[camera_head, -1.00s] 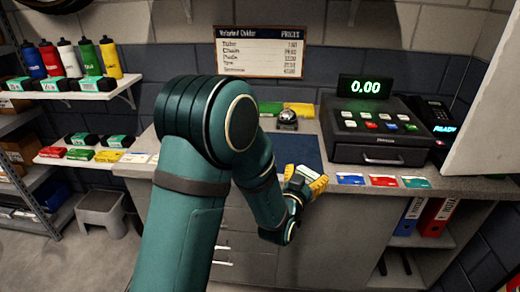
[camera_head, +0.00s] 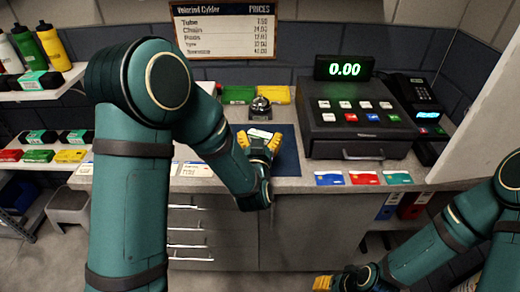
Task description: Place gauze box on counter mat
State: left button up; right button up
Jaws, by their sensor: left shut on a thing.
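The gauze box (camera_head: 261,133) is a small white box between the yellow fingers of my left gripper (camera_head: 260,142). The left gripper is shut on it, and the fingers hide most of it. The counter mat (camera_head: 289,158) is a dark blue sheet on the grey counter, left of the cash register. The box and gripper appear over the mat; I cannot tell whether the box touches it. My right gripper (camera_head: 322,283) shows only as a yellow finger part at the bottom edge, low in front of the counter; its opening is unclear.
A silver bell (camera_head: 260,105) stands just behind the mat, with green (camera_head: 238,95) and yellow packs (camera_head: 276,95) behind it. The cash register (camera_head: 358,120) stands to the right. Several cards (camera_head: 364,178) lie along the counter's front edge.

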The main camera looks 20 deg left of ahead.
pick_arm(q)
jog(key=shift+f+b, duration=0.35)
jog(key=shift+f, duration=1.95)
jog(key=shift+r, duration=0.1)
jog(key=shift+f, duration=0.2)
jog(key=o, duration=0.8)
jog(key=shift+o, duration=0.2)
jog(key=shift+r, duration=0.1)
